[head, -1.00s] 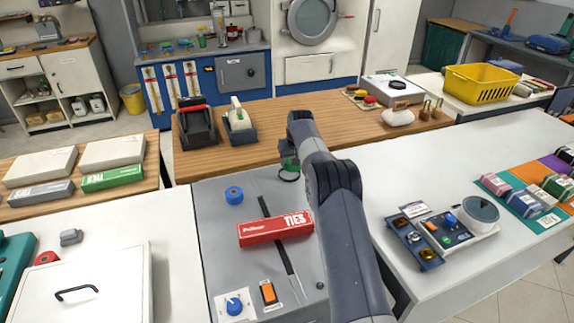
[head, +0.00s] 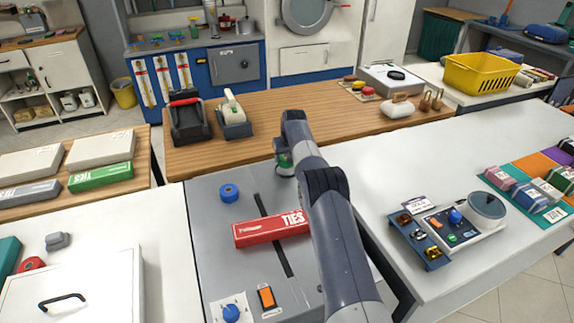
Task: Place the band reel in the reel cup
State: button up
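A blue reel (head: 229,193) lies on the grey machine top, behind the red TIES box; I cannot tell if it is the band reel. A red reel (head: 31,264) lies at the far left on the white counter. My gripper (head: 285,163) is at the end of my arm over the back right of the grey top. A green part and a dark rounded shape show there; my arm partly hides them. I cannot tell whether it is open or holds something. I cannot single out the reel cup; the dark shape under my gripper may be it.
A red TIES box (head: 270,228) lies across the dark slot of the grey top (head: 213,238). A blue knob (head: 231,313) and orange switch (head: 267,297) are in front. A tape dispenser (head: 234,120) stands behind on wood. The right white counter (head: 400,160) has clear room.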

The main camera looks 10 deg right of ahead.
jog(key=shift+f, duration=1.7)
jog(key=shift+f, duration=0.2)
jog(key=o, duration=1.1)
jog(key=shift+r, duration=0.1)
jog(key=shift+c, duration=0.2)
jog(key=shift+r, duration=0.1)
jog(key=shift+s+r, duration=0.15)
jog(key=shift+r, duration=0.35)
jog(key=b+v, duration=0.1)
jog(key=v, duration=1)
